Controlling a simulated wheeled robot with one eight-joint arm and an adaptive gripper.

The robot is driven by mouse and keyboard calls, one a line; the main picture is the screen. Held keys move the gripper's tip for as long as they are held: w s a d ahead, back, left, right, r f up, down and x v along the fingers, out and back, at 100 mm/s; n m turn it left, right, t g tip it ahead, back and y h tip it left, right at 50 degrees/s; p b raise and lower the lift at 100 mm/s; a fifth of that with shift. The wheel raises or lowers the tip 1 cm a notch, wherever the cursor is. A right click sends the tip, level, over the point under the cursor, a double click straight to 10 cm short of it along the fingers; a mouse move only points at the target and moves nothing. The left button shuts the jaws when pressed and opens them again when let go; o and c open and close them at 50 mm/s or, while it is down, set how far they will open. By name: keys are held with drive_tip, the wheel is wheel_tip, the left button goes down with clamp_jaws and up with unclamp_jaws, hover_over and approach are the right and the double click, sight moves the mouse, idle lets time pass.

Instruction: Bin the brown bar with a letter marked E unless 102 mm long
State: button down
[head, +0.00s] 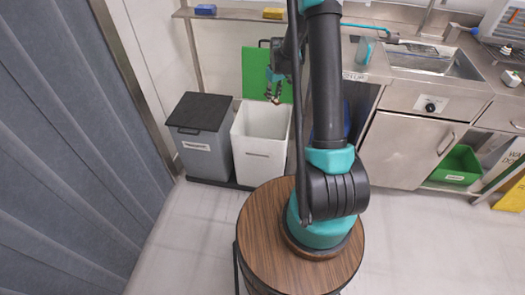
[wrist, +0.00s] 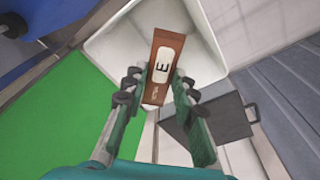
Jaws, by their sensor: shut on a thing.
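My gripper (wrist: 155,95) is shut on the brown bar (wrist: 153,92), one finger on each side of it. The bar has a white label with a dark letter E and smaller marks near its lower end that I cannot read. In the wrist view the bar lies over the open mouth of the white bin (wrist: 207,65). In the head view my gripper (head: 273,97) is above the white bin (head: 258,155), whose green lid (head: 254,70) stands open behind it. The bar is too small to make out clearly in the head view.
A grey bin (head: 202,140) with its dark lid shut stands left of the white bin. A steel counter with a sink (head: 430,62) is at the right. A green crate (head: 458,165) sits on a low shelf. The floor (head: 430,245) at front right is clear.

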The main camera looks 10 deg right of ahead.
drive_tip(key=w+a+f+n, duration=0.1)
drive_tip(key=w+f+n, duration=0.1)
drive_tip(key=f, duration=0.6)
drive_tip(key=w+f+n, duration=0.3)
drive_tip(key=w+f, duration=0.1)
drive_tip(key=f, duration=0.4)
drive_tip(key=shift+w+a+f+y, duration=0.15)
drive_tip(key=shift+a+f+y, duration=0.15)
drive_tip(key=shift+a+f, duration=0.1)
drive_tip(key=c, duration=1.1)
unclamp_jaws()
drive_tip(key=shift+c, duration=0.2)
drive_tip(key=shift+r, duration=0.15)
wheel_tip(320, 180, up, 12)
drive_tip(key=s+d, duration=0.1)
drive_tip(key=shift+d, duration=0.2)
